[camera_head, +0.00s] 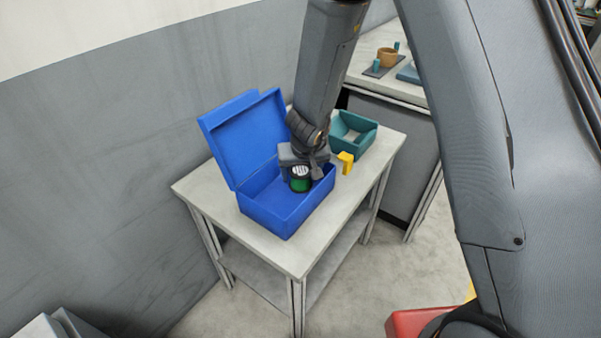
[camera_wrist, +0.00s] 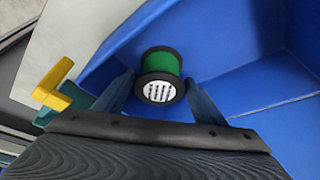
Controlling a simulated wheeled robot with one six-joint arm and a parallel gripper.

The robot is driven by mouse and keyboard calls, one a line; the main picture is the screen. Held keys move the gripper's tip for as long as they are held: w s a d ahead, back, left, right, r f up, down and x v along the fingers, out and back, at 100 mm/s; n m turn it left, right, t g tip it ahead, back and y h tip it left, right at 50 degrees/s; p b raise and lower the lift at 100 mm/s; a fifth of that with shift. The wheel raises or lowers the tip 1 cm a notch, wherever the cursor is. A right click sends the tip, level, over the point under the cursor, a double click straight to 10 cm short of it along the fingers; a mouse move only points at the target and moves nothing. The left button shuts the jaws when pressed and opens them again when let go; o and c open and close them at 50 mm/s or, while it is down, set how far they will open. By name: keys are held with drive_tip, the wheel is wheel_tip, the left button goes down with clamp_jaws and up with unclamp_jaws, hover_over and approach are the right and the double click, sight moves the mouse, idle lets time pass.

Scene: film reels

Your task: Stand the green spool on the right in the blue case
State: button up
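The green spool (camera_head: 300,184) has black flanges and a white slotted end face. It is inside the open blue case (camera_head: 284,222), near the case's right side in the head view. My gripper (camera_head: 309,175) reaches down into the case from above. In the wrist view the spool (camera_wrist: 161,66) sits between the two fingertips (camera_wrist: 159,78), which come up close against its sides. The spool looks upright, with its slotted end towards my wrist. I cannot tell whether its lower end touches the case floor (camera_wrist: 215,35).
The case's lid (camera_head: 243,138) stands open at the back left. A grey wall is on the left. A second counter behind holds small items.

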drive_tip(key=shift+r, duration=0.1)
drive_tip(key=s+d+r+y+p, duration=0.1)
drive_tip(key=s+d+r+p, duration=0.4)
drive_tip(key=r, duration=0.5)
drive_tip(key=s+d+r+p, duration=0.2)
drive_tip(key=s+r+p, duration=0.3)
drive_tip(key=r, duration=0.5)
drive_tip(key=s+d+r+m+g+h, duration=0.1)
drive_tip(key=s+d+r, duration=0.3)
drive_tip(key=s+d, duration=0.6)
drive_tip(key=s+g, duration=0.1)
drive_tip(key=s, duration=0.1)
drive_tip(key=shift+s+g+h+b, duration=0.3)
drive_tip(key=shift+s+b, duration=0.1)
wheel_tip(320, 180, down, 3)
drive_tip(key=shift+r+b, duration=0.1)
drive_tip(key=shift+b, duration=1.15)
